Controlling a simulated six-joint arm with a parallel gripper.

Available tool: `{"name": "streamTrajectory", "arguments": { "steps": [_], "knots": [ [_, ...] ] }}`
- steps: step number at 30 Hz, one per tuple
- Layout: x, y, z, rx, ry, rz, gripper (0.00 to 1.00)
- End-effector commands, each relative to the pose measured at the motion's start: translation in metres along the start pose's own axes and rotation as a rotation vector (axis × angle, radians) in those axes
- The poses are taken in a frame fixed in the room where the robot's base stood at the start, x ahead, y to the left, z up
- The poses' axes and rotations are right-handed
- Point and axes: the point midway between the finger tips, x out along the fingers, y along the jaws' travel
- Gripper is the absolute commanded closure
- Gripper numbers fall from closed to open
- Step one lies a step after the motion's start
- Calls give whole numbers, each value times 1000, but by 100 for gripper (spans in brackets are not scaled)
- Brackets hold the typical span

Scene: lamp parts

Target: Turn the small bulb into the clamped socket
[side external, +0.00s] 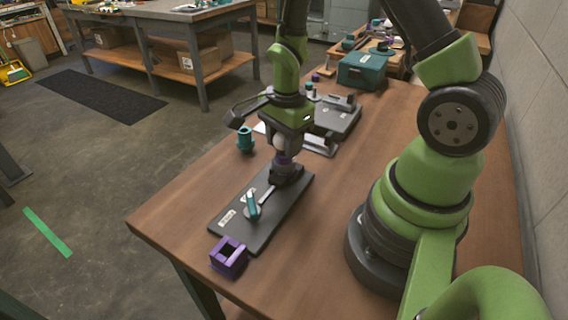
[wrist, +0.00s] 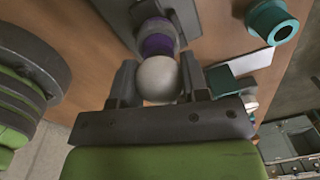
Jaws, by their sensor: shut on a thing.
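The small bulb (wrist: 158,80) is a white globe between the two fingers of my gripper (wrist: 158,86) in the wrist view. In the side view the bulb (side external: 280,142) shows under my gripper (side external: 283,143), which is shut on it. The purple-ringed socket (wrist: 157,40) lies right beyond the bulb in the wrist view. In the side view the socket (side external: 284,160) is directly below the bulb, in the dark clamp (side external: 287,175) on a black base plate (side external: 237,230). The bulb's lower end is hidden, so I cannot tell how deep it sits.
A teal lever (side external: 253,206) stands on the plate's near half. A purple square holder (side external: 229,258) stands at the plate's near end. A teal cylinder (side external: 245,140) is left of my gripper. A grey fixture (side external: 335,118) and teal box (side external: 362,71) are behind. Table right of the plate is clear.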

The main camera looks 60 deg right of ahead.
Motion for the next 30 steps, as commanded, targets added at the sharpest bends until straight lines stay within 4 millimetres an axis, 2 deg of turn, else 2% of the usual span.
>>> {"name": "streamTrajectory", "arguments": {
  "steps": [3, 7, 20, 30],
  "knots": [
    [1, 2, 0, 152, 7, 7, 76],
    [1, 2, 0, 262, 12, 7, 76],
    [1, 2, 0, 345, 16, 8, 76],
    [2, 2, 0, 806, 38, 9, 76]
  ]
}}
